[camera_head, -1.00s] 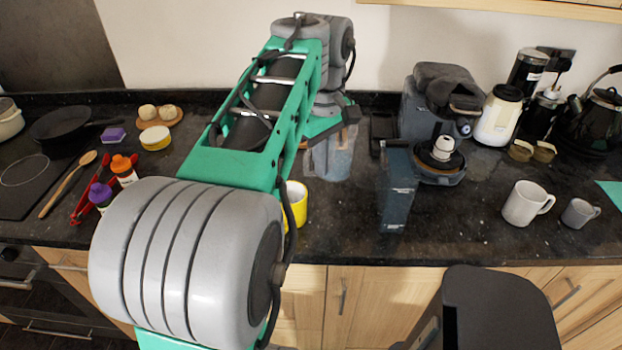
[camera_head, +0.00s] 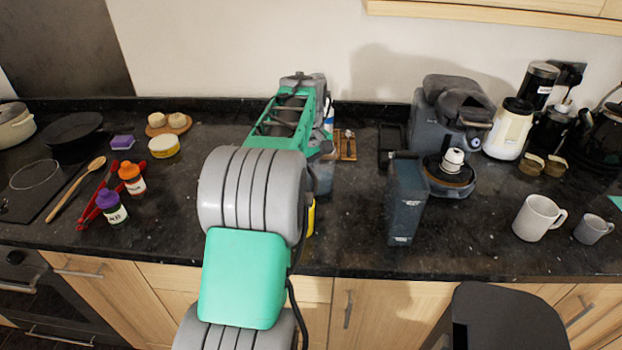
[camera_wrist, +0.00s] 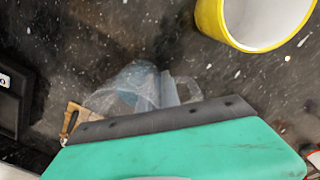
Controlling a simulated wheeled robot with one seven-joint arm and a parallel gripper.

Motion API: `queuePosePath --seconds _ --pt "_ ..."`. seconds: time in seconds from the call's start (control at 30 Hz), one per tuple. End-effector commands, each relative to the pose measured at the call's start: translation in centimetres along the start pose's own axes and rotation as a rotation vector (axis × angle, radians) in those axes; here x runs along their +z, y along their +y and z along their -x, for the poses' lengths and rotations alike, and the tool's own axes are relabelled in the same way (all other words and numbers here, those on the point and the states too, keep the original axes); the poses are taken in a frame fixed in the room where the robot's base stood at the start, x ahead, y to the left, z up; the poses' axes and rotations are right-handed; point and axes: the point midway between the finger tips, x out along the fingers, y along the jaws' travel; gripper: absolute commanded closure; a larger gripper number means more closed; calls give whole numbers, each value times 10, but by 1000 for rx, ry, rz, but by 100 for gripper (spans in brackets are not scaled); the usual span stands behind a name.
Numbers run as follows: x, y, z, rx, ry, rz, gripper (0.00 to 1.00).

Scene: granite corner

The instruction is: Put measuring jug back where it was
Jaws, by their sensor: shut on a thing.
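The measuring jug (camera_wrist: 140,85) is clear and bluish. In the wrist view it shows just past the dark front edge of my gripper (camera_wrist: 165,112), which hides part of it. My gripper is shut on the jug. In the head view a sliver of the jug (camera_head: 322,175) shows to the right of my arm, over the middle of the counter. My arm hides the rest of it and most of my gripper. I cannot tell whether its base touches the counter.
A yellow mug (camera_wrist: 228,25) stands close to the jug, mostly hidden by my arm in the head view. A small wooden rack (camera_head: 346,146) and a bottle (camera_head: 329,121) are behind.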

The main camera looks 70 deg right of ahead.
Motion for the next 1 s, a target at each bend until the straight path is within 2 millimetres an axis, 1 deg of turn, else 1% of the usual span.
queuePosePath --seconds 0.17,0.3,0.33,0.57,0.83,0.93,1.0 --pt "0 1 2 3 3 0 100" --pt "0 1 -2 3 3 0 100" --pt "0 0 -2 3 2 0 91" --pt "0 0 -2 2 2 0 72" --pt "0 0 1 2 2 0 71" --pt "0 1 10 4 3 1 71" --pt "-1 1 24 4 4 1 71"
